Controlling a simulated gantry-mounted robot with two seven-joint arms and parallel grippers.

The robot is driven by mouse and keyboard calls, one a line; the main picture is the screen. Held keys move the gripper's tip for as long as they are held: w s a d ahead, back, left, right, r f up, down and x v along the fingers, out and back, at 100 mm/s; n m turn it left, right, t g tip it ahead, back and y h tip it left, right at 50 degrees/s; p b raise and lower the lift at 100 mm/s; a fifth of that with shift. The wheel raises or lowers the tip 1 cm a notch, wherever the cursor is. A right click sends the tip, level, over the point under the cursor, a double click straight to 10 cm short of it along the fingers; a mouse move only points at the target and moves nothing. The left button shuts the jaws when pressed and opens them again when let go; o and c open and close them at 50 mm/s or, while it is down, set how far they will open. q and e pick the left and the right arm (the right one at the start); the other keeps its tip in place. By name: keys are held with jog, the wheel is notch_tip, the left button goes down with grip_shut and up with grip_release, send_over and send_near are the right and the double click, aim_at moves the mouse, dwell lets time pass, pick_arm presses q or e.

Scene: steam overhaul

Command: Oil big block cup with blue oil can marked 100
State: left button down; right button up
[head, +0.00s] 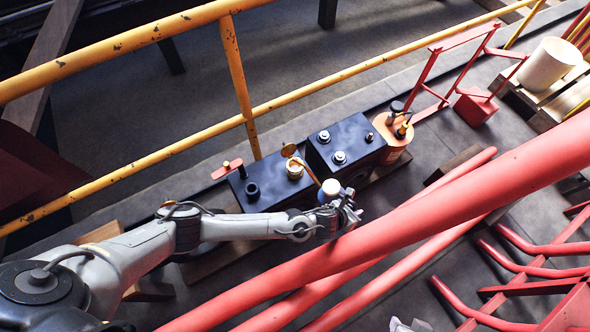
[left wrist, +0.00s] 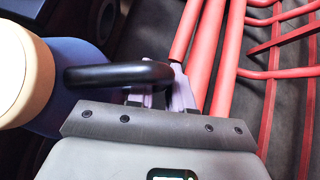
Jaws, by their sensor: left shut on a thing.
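My left gripper (head: 346,208) is shut on the black handle (left wrist: 118,74) of an oil can. In the left wrist view the can has a blue body (left wrist: 75,60) and a cream top (left wrist: 22,75); no 100 mark is visible. In the head view its cream top (head: 331,187) shows beside the gripper. Its thin copper spout (head: 307,171) points up and left, its end close to a brass cup (head: 294,169) on a black block (head: 262,186). A round brass lid (head: 288,150) stands beside the cup. I cannot tell whether the spout touches the cup.
A second black block (head: 345,143) with bolts stands to the right, then an orange can (head: 393,140). Thick red pipes (head: 400,225) cross just below my gripper. Yellow railings (head: 150,158) run behind. A grey piece (head: 408,325) at the bottom edge may be my right gripper.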

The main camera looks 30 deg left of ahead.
pick_arm(q)
jog(key=shift+a+f, duration=0.1)
jog(key=shift+f, duration=0.15)
jog(key=shift+w+a+f+m+y+b, duration=0.1)
jog(key=shift+a+f+m+y+b, duration=0.3)
jog(key=shift+f, duration=0.35)
jog(key=shift+w+a+f+m+y+b, duration=0.1)
jog(key=shift+a+f+y+b, duration=0.1)
jog(key=shift+f+y, duration=0.4)
jog(key=shift+r+p, duration=0.55)
jog(key=shift+p, duration=0.1)
notch_tip(320, 180, up, 15)
jog(key=p, duration=1.4)
jog(key=shift+f+p, duration=0.15)
jog(key=shift+p, duration=0.2)
